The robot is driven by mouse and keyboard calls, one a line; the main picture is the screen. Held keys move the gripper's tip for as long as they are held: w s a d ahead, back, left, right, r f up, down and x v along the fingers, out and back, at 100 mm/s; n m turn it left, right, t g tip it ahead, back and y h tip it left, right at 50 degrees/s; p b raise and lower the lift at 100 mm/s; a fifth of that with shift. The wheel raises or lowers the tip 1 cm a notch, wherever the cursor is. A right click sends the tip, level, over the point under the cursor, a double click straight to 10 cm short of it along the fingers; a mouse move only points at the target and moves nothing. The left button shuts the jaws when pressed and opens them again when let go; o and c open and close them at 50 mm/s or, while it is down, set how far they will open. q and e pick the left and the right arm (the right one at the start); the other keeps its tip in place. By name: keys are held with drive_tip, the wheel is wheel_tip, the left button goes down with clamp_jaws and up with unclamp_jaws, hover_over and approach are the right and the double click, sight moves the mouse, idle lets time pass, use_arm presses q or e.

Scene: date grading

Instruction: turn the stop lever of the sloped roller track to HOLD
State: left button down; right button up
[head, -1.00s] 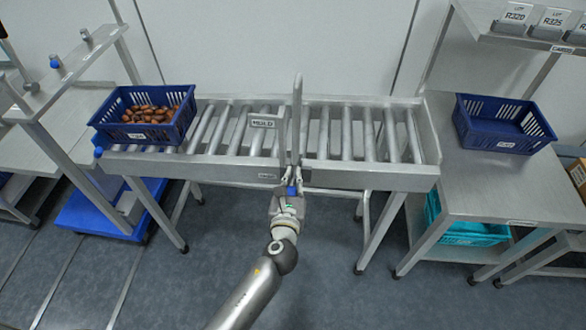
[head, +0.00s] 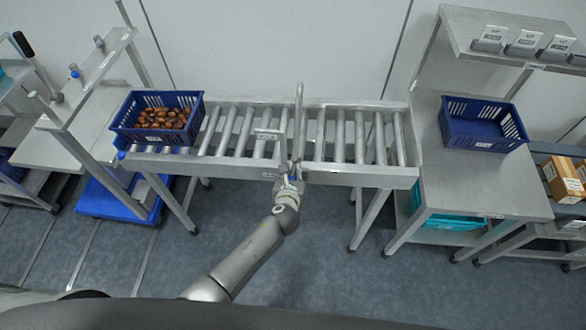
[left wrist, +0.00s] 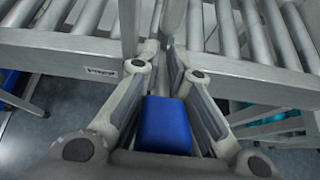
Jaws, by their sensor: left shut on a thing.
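The sloped roller track (head: 345,176) runs across the middle of the head view. A tall upright metal bar (head: 298,105) rises at its front rail, beside a small sign plate (head: 267,134); the sign's lettering is too small to read now. The stop lever's blue grip (left wrist: 165,125) fills the space between my fingers in the left wrist view. My left gripper (head: 291,178) is shut on the lever at the front rail, and its fingers hide part of it. My right gripper is not in view.
A blue crate of dates (head: 128,131) sits on the track's left end. An empty blue crate (head: 484,143) stands on the right table (head: 480,190). A teal crate (head: 455,222) is below. A shelf with label holders (head: 525,42) is at upper right. The floor in front is open.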

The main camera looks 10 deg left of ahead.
use_arm(q)
drive_tip(key=shift+w+r+g+p, duration=0.5)
drive_tip(key=shift+r+p, duration=0.1)
drive_tip(key=shift+r, duration=0.1)
drive_tip(key=c, duration=1.5)
unclamp_jaws()
drive_tip(key=shift+f, duration=0.1)
drive_tip(key=shift+s, duration=0.1)
drive_tip(key=shift+f, duration=0.1)
drive_tip(key=shift+s, duration=0.4)
drive_tip(key=v, duration=1.1)
drive_tip(key=shift+r, duration=0.4)
drive_tip(key=shift+c, duration=0.2)
